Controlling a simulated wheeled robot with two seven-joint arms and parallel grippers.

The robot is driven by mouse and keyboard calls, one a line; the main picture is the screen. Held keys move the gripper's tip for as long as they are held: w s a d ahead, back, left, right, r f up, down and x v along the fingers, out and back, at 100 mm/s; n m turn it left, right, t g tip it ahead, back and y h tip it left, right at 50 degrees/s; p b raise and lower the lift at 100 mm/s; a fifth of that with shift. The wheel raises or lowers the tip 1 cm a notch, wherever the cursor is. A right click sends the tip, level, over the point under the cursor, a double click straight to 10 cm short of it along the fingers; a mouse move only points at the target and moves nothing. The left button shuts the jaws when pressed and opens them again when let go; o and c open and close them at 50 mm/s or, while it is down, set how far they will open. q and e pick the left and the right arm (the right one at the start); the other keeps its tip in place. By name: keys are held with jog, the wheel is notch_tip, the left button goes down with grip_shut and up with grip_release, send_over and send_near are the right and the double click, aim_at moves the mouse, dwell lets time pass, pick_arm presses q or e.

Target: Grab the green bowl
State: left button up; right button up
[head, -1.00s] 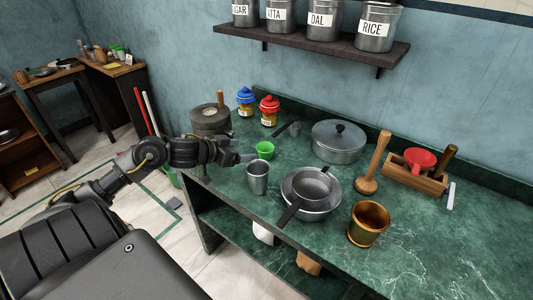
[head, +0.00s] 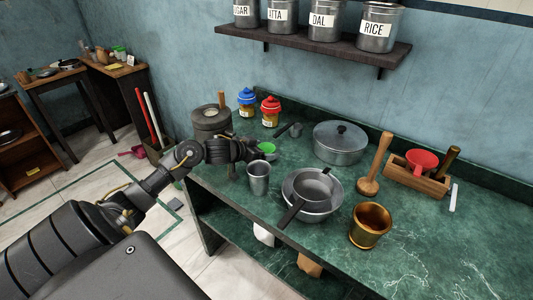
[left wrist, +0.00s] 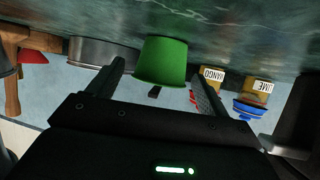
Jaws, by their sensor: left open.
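The green bowl (head: 267,147) stands on the green marble counter, partly hidden behind my left gripper (head: 264,155) in the head view. In the left wrist view the green bowl (left wrist: 162,61) appears upside down, between and slightly beyond the two fingers of my left gripper (left wrist: 160,82). The fingers are apart, one on each side of the bowl. I cannot tell whether either finger touches it. My right gripper is in neither view.
A steel cup (head: 258,178) stands just in front of the bowl. Nearby are a grinder (head: 211,122), red-lidded jar (head: 270,112), blue-lidded jar (head: 247,103), lidded pot (head: 340,142) and steel pans (head: 312,197). A brass pot (head: 370,225) stands at the counter's front.

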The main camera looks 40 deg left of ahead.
aim_at(263, 149)
pick_arm(q)
jog(key=shift+c, duration=0.3)
jog(key=c, duration=1)
jog(key=shift+r, duration=0.55)
notch_tip(263, 149, up, 3)
jog(key=shift+f, duration=0.2)
jog(key=s+a+r, duration=0.2)
jog(key=a+r, duration=0.1)
jog(key=s+a+r, duration=0.3)
jog(key=a, duration=0.1)
jog(key=s+a+r, duration=0.3)
jog(key=a, duration=0.1)
jog(key=shift+s+a+r, duration=0.1)
jog(key=shift+r, duration=0.05)
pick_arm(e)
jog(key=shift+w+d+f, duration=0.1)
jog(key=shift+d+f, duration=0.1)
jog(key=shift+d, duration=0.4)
